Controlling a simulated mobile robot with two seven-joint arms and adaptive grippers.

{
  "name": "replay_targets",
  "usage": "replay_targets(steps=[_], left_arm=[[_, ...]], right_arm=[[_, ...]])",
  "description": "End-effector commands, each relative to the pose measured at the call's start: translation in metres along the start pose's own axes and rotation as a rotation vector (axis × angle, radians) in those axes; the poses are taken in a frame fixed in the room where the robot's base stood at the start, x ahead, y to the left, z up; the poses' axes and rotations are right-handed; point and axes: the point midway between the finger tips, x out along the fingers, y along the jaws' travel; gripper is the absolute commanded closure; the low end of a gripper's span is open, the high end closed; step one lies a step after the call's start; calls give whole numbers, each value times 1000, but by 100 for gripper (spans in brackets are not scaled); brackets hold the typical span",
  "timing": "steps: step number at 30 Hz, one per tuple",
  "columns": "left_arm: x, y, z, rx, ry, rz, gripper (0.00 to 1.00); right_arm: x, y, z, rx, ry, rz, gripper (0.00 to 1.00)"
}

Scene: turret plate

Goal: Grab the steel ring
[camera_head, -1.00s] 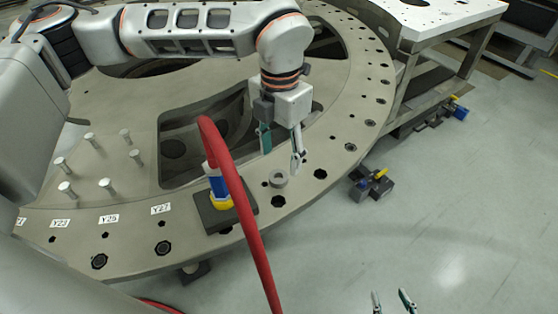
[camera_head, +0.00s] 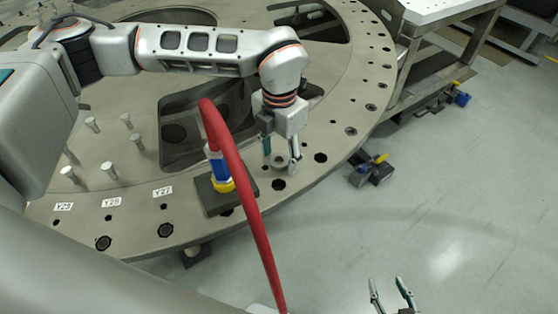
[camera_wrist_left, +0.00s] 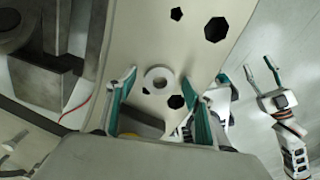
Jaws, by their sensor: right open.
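The steel ring (camera_head: 279,157) is a small grey ring lying on the turret plate (camera_head: 331,140) near its outer rim. My left gripper (camera_head: 281,163) is open, pointing down, with its fingers on either side of the ring. In the left wrist view the ring (camera_wrist_left: 148,77) lies flat between the two open fingertips (camera_wrist_left: 162,79), with a gap on both sides. Whether the fingertips reach down to the plate is hard to tell. My right gripper (camera_head: 390,288) is open and empty over the floor at the bottom right; it also shows in the left wrist view (camera_wrist_left: 262,75).
Several upright pins (camera_head: 108,169) stand at the plate's left. A white table (camera_head: 438,12) stands at the back right. The floor at the right is mostly clear.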

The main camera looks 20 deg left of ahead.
Motion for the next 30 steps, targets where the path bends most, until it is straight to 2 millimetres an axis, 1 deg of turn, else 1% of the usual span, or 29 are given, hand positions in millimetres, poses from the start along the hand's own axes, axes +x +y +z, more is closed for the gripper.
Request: replay_targets(steps=[1, 2, 3, 5, 6, 15, 20, 25, 29, 30], left_arm=[[0, 0, 0, 0, 0, 0, 58], [0, 0, 0, 0, 0, 0, 66], [0, 0, 0, 0, 0, 0, 76], [0, 0, 0, 0, 1, 0, 92], [0, 0, 0, 0, 0, 0, 94], [-2, 0, 0, 0, 0, 0, 94], [-10, 0, 0, -1, -1, 0, 94], [-34, 0, 1, -1, -3, 1, 94], [-65, 0, 1, -1, -5, 1, 94], [-77, 1, 2, -1, -8, 2, 94]], right_arm=[[0, 0, 0, 0, 0, 0, 57], [0, 0, 0, 0, 0, 0, 57], [0, 0, 1, 0, -1, 0, 57], [0, 0, 1, 0, -2, -1, 57], [0, 0, 2, 0, -3, -1, 57], [0, -2, 7, 0, -12, -2, 57], [0, -2, 7, 1, -12, -3, 57], [0, -2, 6, 1, -12, -2, 57], [-1, -1, 5, 1, -9, -2, 57], [-1, -1, 4, 1, -8, -2, 57]])
